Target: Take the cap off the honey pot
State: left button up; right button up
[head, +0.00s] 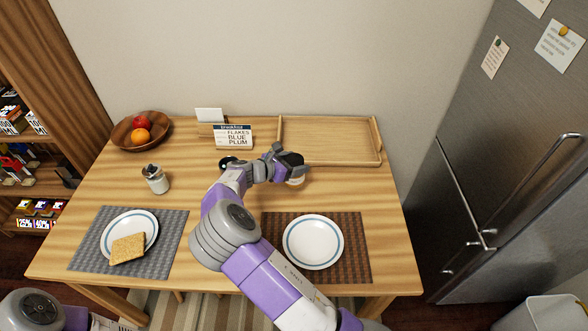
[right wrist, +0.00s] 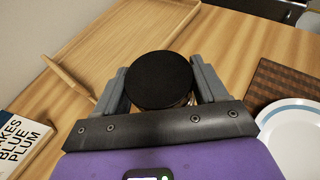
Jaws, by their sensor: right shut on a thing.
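The honey pot (head: 296,182) stands on the table near the tray's front edge, mostly hidden by my right gripper in the head view. Its round black cap (right wrist: 158,79) fills the space between the fingers in the right wrist view. A little of the pot shows under the cap's edge there, so the cap appears to be on the pot; any small gap is hidden. My right gripper (head: 288,163) is over the pot and shut on the cap, one finger on each side. My left gripper is out of view; only part of my left arm shows at bottom left.
A wooden tray (head: 330,121) lies behind the pot, with a menu card (head: 233,137) left of it. A white plate (head: 313,242) on a brown mat (head: 353,276) is in front. A dark-topped item (head: 228,161) sits left of my forearm. A glass jar (head: 156,180) stands farther left.

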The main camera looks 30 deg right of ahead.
notch_tip(320, 180, up, 6)
jog(key=shift+f+p, duration=0.1)
jog(key=shift+p, duration=0.55)
jog(key=o, duration=0.8)
jog(key=c, duration=1)
jog(key=shift+o, duration=0.2)
